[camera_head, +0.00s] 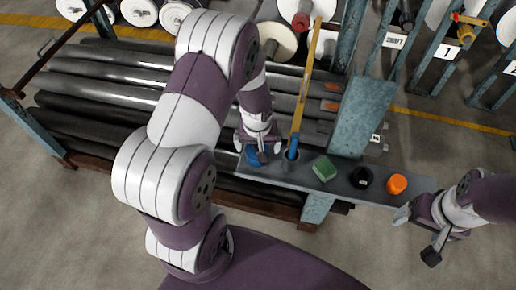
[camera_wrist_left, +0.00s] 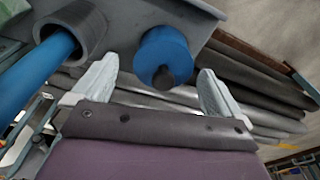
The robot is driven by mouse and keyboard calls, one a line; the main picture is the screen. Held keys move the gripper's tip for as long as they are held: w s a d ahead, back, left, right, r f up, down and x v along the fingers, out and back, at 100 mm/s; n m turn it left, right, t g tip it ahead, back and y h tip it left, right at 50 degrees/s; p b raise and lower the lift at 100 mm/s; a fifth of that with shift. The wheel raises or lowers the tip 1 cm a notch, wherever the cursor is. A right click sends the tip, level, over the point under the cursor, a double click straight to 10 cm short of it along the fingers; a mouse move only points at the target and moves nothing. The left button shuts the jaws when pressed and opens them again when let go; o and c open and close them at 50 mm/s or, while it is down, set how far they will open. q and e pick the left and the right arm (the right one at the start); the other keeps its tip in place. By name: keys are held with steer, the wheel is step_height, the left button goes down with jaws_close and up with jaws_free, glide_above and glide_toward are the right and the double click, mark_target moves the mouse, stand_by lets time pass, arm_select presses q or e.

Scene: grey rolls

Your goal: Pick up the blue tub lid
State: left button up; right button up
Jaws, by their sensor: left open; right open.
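A round blue tub lid (camera_wrist_left: 170,46) with a dark knob sits at the end of a narrow grey shelf (camera_head: 340,183). It also shows in the head view (camera_head: 254,160), partly hidden by my left gripper (camera_head: 261,151). My left gripper is open and empty. In the left wrist view its two pale fingers (camera_wrist_left: 158,66) stand apart on either side of the lid, and the lid appears just beyond the fingertips. I cannot tell if they touch it. My right gripper (camera_head: 416,237) is open and empty off the right end of the shelf.
A grey cup (camera_wrist_left: 88,24) holding a blue-handled tool (camera_head: 294,143) stands close beside the lid. Further right on the shelf are a green block (camera_head: 324,168), a black round item (camera_head: 362,177) and an orange one (camera_head: 396,184). Racked grey rolls (camera_head: 115,88) lie behind.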

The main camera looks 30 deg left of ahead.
arm_select(q)
steer(key=shift+s+a, duration=0.1)
steer(key=shift+a, duration=0.1)
steer(key=c, duration=0.8)
steer(key=shift+d, duration=0.15)
steer(key=c, duration=0.3)
